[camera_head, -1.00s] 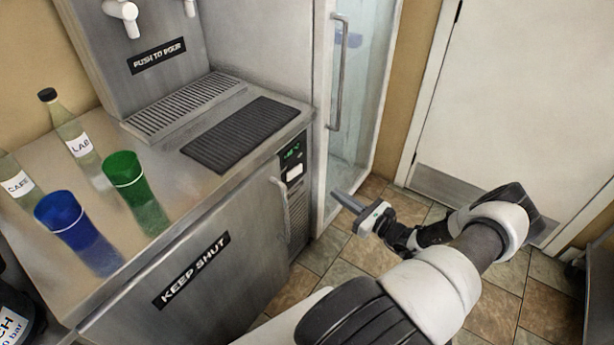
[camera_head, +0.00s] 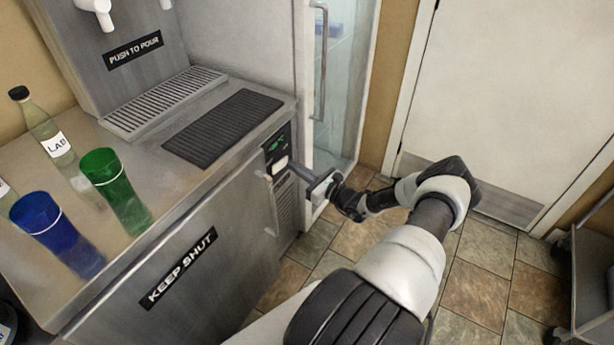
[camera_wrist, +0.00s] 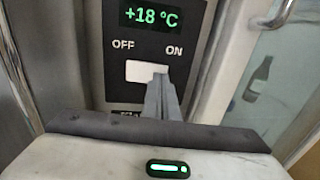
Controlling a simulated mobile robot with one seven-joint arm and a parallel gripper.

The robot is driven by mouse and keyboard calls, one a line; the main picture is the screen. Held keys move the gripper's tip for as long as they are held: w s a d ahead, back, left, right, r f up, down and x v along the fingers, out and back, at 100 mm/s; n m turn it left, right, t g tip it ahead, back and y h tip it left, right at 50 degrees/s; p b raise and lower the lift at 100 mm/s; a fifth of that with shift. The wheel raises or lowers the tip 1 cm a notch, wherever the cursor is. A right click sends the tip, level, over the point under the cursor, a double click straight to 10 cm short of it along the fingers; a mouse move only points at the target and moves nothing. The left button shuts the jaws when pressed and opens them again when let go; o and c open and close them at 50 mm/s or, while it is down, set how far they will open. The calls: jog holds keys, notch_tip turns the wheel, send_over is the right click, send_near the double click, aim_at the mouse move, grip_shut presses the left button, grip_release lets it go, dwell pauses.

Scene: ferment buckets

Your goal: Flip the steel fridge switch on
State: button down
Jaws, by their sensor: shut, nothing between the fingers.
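The steel fridge (camera_head: 185,275) has a "KEEP SHUT" door and a black control panel at its right front edge. A white rocker switch (camera_wrist: 147,71) sits on that panel under the words OFF and ON. It also shows in the head view (camera_head: 280,163). A green display (camera_wrist: 151,16) above it reads +18 °C. My gripper (camera_wrist: 161,80) is shut and empty, its fingertips in front of the switch's right part, below ON. I cannot tell whether they touch it. The fingers hide the switch's lower right corner. In the head view my gripper (camera_head: 293,170) is beside the panel.
The fridge door handle (camera_head: 268,203) stands just left of my gripper. A tall glass-door cooler (camera_head: 335,90) is behind it. Bottles, a blue cup (camera_head: 58,232) and a green cup (camera_head: 115,188) stand on the counter.

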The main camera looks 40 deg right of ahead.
jog(key=shift+w+a, duration=0.15)
jog(key=shift+w, duration=0.4)
jog(key=shift+w+n+y+b, duration=0.4)
jog(key=shift+y+b, duration=0.2)
jog(key=shift+b, duration=0.5)
jog(key=shift+s, duration=0.1)
jog(key=s+d, duration=0.7)
jog(key=s, duration=0.5)
jog(key=shift+d, duration=0.25)
